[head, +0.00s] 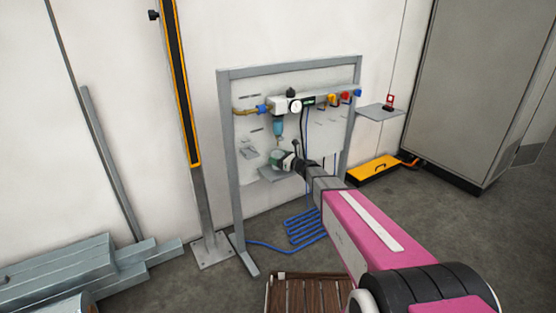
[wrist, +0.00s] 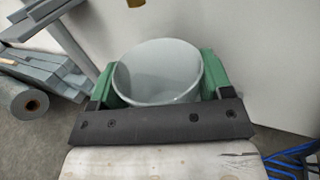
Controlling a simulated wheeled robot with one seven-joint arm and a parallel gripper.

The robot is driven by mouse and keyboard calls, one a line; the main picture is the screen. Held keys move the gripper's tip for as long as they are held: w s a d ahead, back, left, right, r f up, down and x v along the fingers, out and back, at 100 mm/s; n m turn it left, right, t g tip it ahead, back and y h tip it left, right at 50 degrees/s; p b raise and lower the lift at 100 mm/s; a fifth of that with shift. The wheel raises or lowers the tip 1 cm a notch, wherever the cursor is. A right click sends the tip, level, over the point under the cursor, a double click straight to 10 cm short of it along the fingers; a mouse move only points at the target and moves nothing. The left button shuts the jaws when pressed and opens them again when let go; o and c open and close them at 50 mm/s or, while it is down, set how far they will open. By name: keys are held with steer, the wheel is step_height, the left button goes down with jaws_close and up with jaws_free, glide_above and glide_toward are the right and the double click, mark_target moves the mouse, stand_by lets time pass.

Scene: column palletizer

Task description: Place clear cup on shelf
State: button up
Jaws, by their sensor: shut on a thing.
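The clear cup (wrist: 158,72) is seen from above in the wrist view as a greyish round bowl shape with a pale rim. My gripper (wrist: 158,78) is shut on it, with one green finger on each side. In the head view my gripper (head: 284,160) reaches to the front of the grey panel rack, and the cup is too small to make out clearly there. A small grey shelf (head: 268,176) juts from the rack just below my gripper. I cannot tell whether the cup touches it.
An air unit with a gauge (head: 295,106) and a blue-green bowl (head: 278,131) hang above my gripper. A second grey shelf (head: 372,113) holds a red item (head: 389,103) at the right. Blue hose (head: 303,228) lies on the floor. A yellow case (head: 375,170) stands right.

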steer(key=shift+f, duration=0.3)
steer(key=shift+f, duration=0.15)
steer(key=o, duration=0.9)
